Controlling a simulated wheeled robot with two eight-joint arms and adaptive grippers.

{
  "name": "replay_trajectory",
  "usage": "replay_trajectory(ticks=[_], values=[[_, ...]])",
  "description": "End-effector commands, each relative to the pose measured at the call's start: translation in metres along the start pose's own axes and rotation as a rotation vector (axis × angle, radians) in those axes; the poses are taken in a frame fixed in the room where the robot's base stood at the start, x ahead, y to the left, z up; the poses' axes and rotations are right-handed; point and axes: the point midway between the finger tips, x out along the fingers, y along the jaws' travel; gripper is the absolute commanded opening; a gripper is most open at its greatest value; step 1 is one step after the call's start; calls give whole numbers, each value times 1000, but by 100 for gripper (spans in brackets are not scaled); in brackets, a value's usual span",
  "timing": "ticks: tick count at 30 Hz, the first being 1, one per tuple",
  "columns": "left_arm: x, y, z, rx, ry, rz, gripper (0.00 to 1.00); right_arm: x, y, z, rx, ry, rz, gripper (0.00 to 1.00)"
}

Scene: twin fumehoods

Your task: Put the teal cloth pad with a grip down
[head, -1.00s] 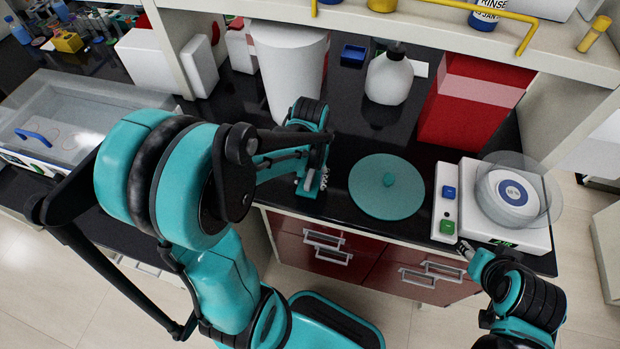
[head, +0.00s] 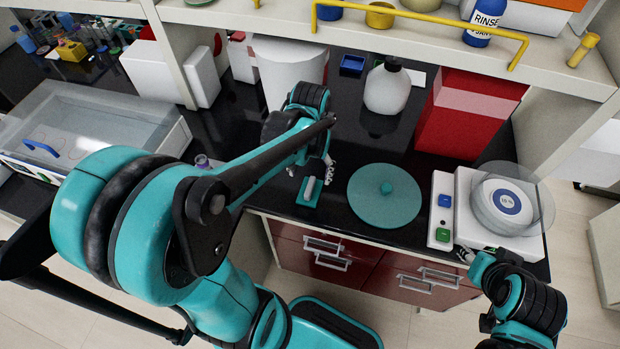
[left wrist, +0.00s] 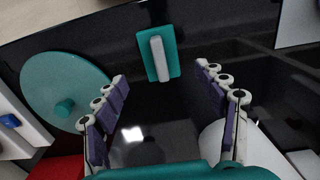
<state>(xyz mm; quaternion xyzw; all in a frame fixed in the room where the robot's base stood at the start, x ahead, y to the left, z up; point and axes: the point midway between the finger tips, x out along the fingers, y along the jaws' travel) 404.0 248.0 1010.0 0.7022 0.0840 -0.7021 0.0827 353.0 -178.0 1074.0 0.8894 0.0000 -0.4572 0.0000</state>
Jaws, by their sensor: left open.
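The teal cloth pad with a pale grip (head: 308,192) lies on the black bench top near its front edge, left of the round teal lid. It also shows in the left wrist view (left wrist: 172,67), lying ahead of the fingertips. My left gripper (head: 311,172) is open and just behind the pad, with its fingers apart in the left wrist view (left wrist: 165,90) and nothing between them. The pad is clear of the fingers there. My right gripper (head: 466,254) is at the front of the white balance; its finger opening is too small to make out.
The round teal lid with a knob (head: 385,212) lies right of the pad. The white balance (head: 440,228) is farther right. A white bottle (head: 387,92), a red box (head: 462,122) and a white cylinder (head: 283,72) stand behind. Dark bench is bare between them.

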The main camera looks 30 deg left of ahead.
Motion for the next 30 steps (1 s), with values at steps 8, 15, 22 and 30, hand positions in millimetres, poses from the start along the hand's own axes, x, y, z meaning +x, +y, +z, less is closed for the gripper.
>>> replay_trajectory(ticks=[8, 15, 22, 30], values=[[-40, 0, 0, 1, 1, 0, 71, -11, 0, -8, 0, 0, 0, 40], [-58, 16, 20, 59, 149, 11, 71, -11, 0, -8, 0, 0, 0, 40], [-73, 42, 51, 167, 434, 45, 71, -11, 0, -8, 0, 0, 0, 40], [-77, 55, 66, 226, 610, 74, 71, -11, 0, -8, 0, 0, 0, 40]])
